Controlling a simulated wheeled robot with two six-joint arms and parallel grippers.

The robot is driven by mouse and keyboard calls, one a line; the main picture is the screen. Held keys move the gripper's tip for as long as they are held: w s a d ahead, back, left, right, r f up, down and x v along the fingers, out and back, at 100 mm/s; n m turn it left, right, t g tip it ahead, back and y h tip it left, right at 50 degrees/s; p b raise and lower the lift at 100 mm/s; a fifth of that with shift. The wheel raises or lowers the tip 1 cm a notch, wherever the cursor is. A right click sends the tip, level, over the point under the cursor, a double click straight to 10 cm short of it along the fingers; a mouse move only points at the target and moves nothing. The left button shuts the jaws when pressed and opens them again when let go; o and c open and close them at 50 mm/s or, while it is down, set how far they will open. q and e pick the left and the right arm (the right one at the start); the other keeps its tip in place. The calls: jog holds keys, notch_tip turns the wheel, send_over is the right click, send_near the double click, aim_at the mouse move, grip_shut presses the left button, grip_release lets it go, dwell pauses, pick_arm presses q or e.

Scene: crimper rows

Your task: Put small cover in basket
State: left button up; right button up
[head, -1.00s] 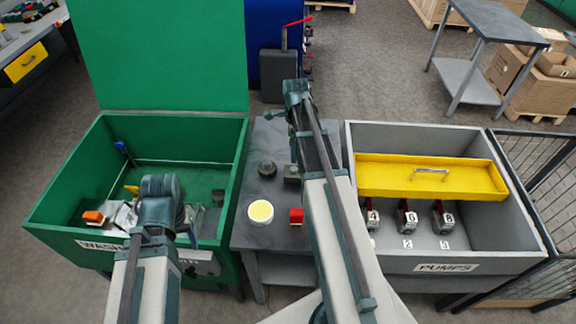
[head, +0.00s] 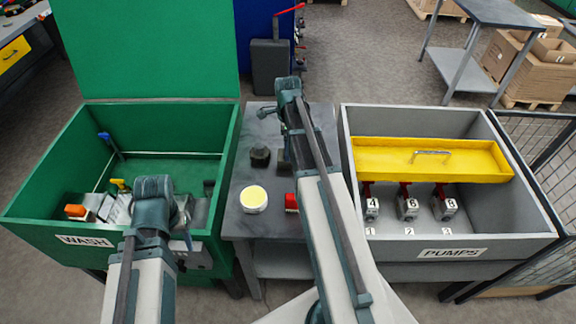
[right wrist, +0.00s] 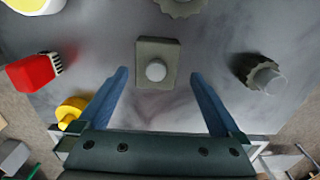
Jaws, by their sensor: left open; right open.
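A small grey square piece with a round pale knob (right wrist: 157,62) lies on the grey table, between and just beyond my right fingertips in the right wrist view; it may be the small cover. My right gripper (right wrist: 158,75) is open and empty above the table. Two dark round notched pieces, one with a pale stub (right wrist: 265,76), lie nearby; one dark piece shows in the head view (head: 260,156). My left gripper (head: 168,215) is open over the green wash tub, its fingertips mostly hidden. No basket can be made out clearly; a greyish metal item (head: 117,210) sits in the tub.
The green wash tub (head: 30,215) also holds an orange-topped item (head: 76,211). The grey pumps bin (head: 500,240) holds a yellow tray (head: 380,160) and several pumps.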

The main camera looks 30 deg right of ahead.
jog(key=shift+f, duration=0.25)
jog(key=f+b, duration=0.5)
jog(key=shift+s+a+f, duration=0.1)
jog(key=shift+s, duration=0.1)
grip_shut()
dwell(0.4)
